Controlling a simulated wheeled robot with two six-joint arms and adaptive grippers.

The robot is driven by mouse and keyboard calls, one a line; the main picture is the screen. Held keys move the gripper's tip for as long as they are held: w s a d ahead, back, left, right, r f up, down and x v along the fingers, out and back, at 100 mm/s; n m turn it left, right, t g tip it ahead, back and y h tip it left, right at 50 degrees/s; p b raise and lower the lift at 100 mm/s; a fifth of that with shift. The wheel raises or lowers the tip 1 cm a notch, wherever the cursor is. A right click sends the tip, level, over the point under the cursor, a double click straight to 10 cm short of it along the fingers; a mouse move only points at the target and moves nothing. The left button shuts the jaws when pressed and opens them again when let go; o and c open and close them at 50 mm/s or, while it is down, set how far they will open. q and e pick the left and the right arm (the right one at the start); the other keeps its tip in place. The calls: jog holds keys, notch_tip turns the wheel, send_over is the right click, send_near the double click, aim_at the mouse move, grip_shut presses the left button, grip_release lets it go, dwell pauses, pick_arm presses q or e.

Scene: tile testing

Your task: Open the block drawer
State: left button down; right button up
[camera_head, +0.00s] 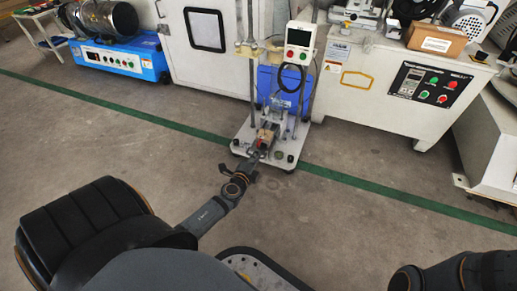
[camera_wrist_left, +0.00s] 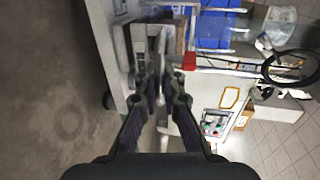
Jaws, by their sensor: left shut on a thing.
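The small test machine (camera_head: 270,138) stands on a white base plate ahead of me, with a metal mechanism and a brownish block on it. My left gripper (camera_head: 257,152) reaches to the front of this mechanism. In the left wrist view the two fingers of the left gripper (camera_wrist_left: 158,78) are shut on a narrow grey metal part, which I take to be the block drawer (camera_wrist_left: 150,45). The fingers hide much of it, and I cannot tell how far it is pulled out. My right gripper is not in view.
A control screen (camera_head: 301,36) stands above the machine, with a blue box (camera_head: 268,82) behind. A white cabinet with a black control panel (camera_head: 431,84) is on the right, a blue device (camera_head: 120,60) at far left. The grey floor left of the machine is clear.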

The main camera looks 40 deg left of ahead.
pick_arm(q)
jog(key=c, duration=1.8)
grip_release()
jog(key=shift+s, duration=0.1)
jog(key=shift+s, duration=0.1)
jog(key=v, duration=1.1)
jog(key=shift+s+r, duration=0.15)
jog(key=shift+s, duration=0.2)
jog(key=shift+d+r, duration=0.1)
